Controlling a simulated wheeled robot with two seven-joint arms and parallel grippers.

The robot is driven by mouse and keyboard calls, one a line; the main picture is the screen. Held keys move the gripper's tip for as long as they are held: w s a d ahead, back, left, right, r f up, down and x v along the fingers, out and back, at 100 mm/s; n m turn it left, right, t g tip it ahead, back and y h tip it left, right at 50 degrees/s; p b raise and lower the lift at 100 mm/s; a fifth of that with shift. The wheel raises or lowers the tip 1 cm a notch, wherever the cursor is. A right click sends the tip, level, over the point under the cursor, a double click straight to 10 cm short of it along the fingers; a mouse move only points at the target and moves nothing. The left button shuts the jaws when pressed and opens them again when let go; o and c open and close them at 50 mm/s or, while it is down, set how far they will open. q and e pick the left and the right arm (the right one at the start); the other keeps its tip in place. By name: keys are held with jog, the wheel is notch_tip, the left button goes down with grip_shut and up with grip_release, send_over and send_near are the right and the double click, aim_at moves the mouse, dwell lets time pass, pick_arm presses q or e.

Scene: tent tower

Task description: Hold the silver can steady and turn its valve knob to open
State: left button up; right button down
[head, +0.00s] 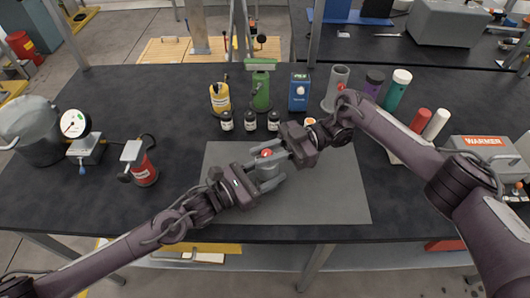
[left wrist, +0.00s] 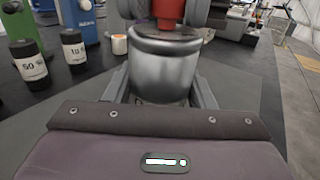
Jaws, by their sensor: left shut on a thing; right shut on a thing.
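The silver can (head: 268,174) stands upright on the grey mat (head: 330,195) and fills the middle of the left wrist view (left wrist: 165,62). My left gripper (head: 258,183) is shut on the can's body, with a finger at each side. A red valve knob (head: 266,153) sits on top of the can; its lower part shows in the left wrist view (left wrist: 168,12). My right gripper (head: 279,152) comes in from the upper right and is shut at the knob. Its fingers partly hide the knob, so the knob's turn angle cannot be told.
Three small dark bottles (head: 250,121) stand behind the mat, with a yellow bottle (head: 220,98), a green device (head: 260,90) and a blue box (head: 299,92). A red canister (head: 143,170) and a gauge (head: 74,124) stand left. A warmer (head: 485,150) is right. The mat's right part is clear.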

jog(key=shift+w+d+f, duration=0.1)
jog(key=shift+w+d, duration=0.15)
jog(key=shift+d, duration=0.1)
jog(key=c, duration=1.3)
grip_release()
jog(key=shift+a, duration=0.1)
jog(key=shift+v, duration=6.05)
jog(key=shift+s, duration=0.15)
